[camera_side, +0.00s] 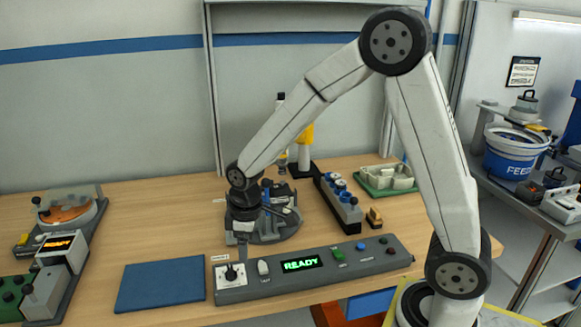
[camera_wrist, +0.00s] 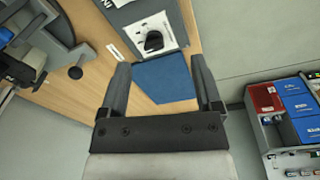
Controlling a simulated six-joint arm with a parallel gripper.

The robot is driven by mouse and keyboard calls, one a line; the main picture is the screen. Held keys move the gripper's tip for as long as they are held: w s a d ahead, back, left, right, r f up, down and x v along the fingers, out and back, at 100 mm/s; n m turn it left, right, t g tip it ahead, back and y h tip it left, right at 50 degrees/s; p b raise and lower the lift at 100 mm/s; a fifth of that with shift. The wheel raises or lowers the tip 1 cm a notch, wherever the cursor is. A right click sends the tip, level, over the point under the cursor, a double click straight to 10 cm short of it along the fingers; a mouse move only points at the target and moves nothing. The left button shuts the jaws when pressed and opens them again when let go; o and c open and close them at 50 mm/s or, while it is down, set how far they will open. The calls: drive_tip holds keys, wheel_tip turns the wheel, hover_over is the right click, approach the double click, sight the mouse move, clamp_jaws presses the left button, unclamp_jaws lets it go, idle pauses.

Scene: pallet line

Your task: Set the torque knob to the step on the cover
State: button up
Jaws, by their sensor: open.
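The black knob (camera_side: 231,273) sits on a white square plate (camera_side: 238,281) at the left end of a grey control panel (camera_side: 350,270). In the wrist view the knob (camera_wrist: 153,41) shows ahead of the fingertips, its dial marks too small to read. My gripper (camera_side: 243,252) points down just above and behind the knob, apart from it as far as I can tell. In the wrist view the fingers of my gripper (camera_wrist: 161,68) are spread with nothing between them. A dark grey round assembly (camera_side: 265,232) stands behind my gripper, partly hidden by it; I cannot make out a step marking on it.
The panel has a white switch (camera_side: 263,268), a green READY display (camera_side: 300,263) and coloured buttons. A blue mat (camera_side: 160,284) lies left of the panel. A grey block with blue-topped parts (camera_side: 340,203) and a green tray (camera_side: 385,182) stand at the back right.

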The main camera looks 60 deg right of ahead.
sight(229, 268)
drive_tip(key=w+n, duration=0.1)
drive_tip(key=w+f+n, duration=0.1)
drive_tip(key=w, duration=0.1)
drive_tip(key=w+a+n+g, duration=0.1)
drive_tip(key=w, duration=0.1)
drive_tip(key=shift+w+f, duration=0.2)
drive_tip(key=shift+f, duration=0.05)
drive_tip(key=shift+d, duration=0.1)
drive_tip(key=shift+f, duration=3.9)
clamp_jaws()
